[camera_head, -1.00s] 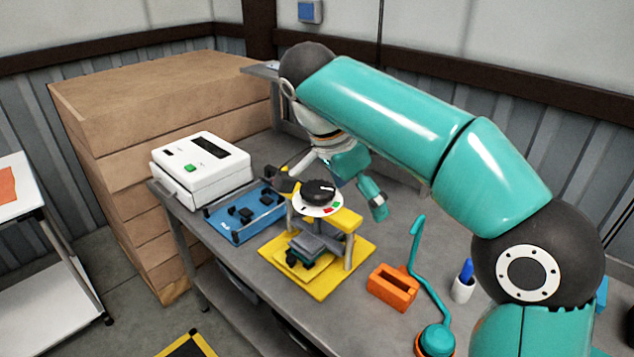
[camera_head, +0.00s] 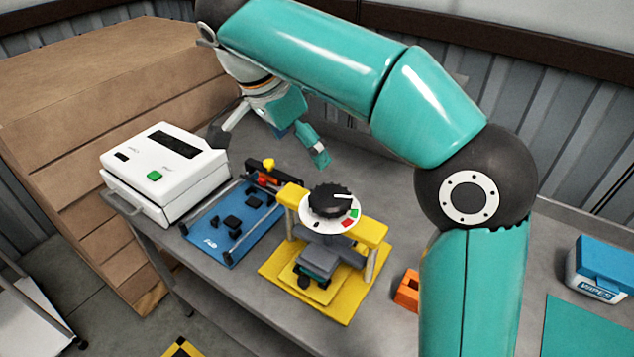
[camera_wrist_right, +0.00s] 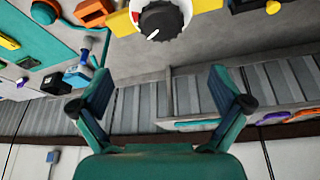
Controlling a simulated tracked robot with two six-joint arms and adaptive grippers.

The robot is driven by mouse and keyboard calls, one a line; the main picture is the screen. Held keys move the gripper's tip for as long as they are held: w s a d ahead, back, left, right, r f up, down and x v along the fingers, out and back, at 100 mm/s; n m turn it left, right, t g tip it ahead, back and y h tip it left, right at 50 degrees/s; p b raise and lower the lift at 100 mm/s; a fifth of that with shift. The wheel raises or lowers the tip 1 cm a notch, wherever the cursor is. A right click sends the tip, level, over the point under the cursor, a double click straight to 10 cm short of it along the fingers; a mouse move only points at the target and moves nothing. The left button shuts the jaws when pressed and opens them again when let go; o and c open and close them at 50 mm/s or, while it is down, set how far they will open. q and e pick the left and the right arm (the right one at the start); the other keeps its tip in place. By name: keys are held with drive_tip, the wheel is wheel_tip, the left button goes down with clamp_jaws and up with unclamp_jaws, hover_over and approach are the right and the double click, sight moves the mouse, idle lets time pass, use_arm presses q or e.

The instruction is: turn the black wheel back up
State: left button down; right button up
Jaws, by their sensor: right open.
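The black wheel (camera_head: 325,203) is a ribbed knob with a white pointer line, on a white dial plate with red and green marks. It tops a yellow press stand (camera_head: 370,232). In the head view its line points right. The wheel also shows at the top of the right wrist view (camera_wrist_right: 165,17), its line pointing down-left there. My right gripper (camera_head: 268,150) is open and empty, behind and left of the wheel, apart from it. Its two spread fingers also show in the right wrist view (camera_wrist_right: 159,80). My left gripper is not in view.
A blue fixture (camera_head: 212,248) with black blocks sits left of the stand, beside a white device (camera_head: 150,195). An orange holder (camera_head: 407,291) is right of the stand, partly behind my arm. A blue-lidded tub (camera_head: 600,258) is far right. Bare grey tabletop lies behind the wheel.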

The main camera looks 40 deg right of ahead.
approach(329, 196)
drive_tip(key=x, duration=0.9)
drive_tip(key=shift+d+f, duration=0.15)
drive_tip(key=shift+f, duration=0.15)
drive_tip(key=c, duration=0.9)
